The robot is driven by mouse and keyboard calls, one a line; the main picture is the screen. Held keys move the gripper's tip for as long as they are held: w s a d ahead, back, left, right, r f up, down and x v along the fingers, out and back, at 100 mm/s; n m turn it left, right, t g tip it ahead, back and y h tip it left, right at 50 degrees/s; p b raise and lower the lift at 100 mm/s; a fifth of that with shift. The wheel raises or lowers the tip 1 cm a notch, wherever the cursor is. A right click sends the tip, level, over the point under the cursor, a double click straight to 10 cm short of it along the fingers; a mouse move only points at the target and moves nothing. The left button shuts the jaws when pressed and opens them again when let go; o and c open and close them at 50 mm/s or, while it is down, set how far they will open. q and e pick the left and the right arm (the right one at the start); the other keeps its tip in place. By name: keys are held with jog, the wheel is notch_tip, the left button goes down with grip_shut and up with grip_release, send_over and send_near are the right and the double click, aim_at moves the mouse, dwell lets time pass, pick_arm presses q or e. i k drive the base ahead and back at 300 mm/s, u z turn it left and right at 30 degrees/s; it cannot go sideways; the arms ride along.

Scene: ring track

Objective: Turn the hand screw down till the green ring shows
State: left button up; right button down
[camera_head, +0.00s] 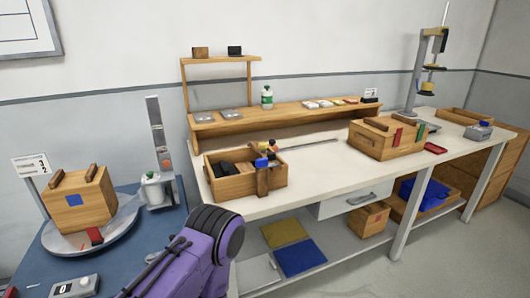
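A tall grey stand (413,85) at the back right end of the white bench carries an upright thin rod (445,14) and a yellow part (434,88) beneath its head. It may hold the hand screw, but it is too small to tell. I see no green ring on it. A purple arm link of mine (205,255) with a black joint comes in at the bottom, left of centre, far from the stand. I cannot make out either gripper's fingertips.
A blue table (165,235) at left bears a turntable with a wooden box (80,205).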

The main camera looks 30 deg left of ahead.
aim_at(263, 145)
jog(key=z, duration=2.5)
jog(key=k, duration=1.25)
jog(key=u, duration=1.9)
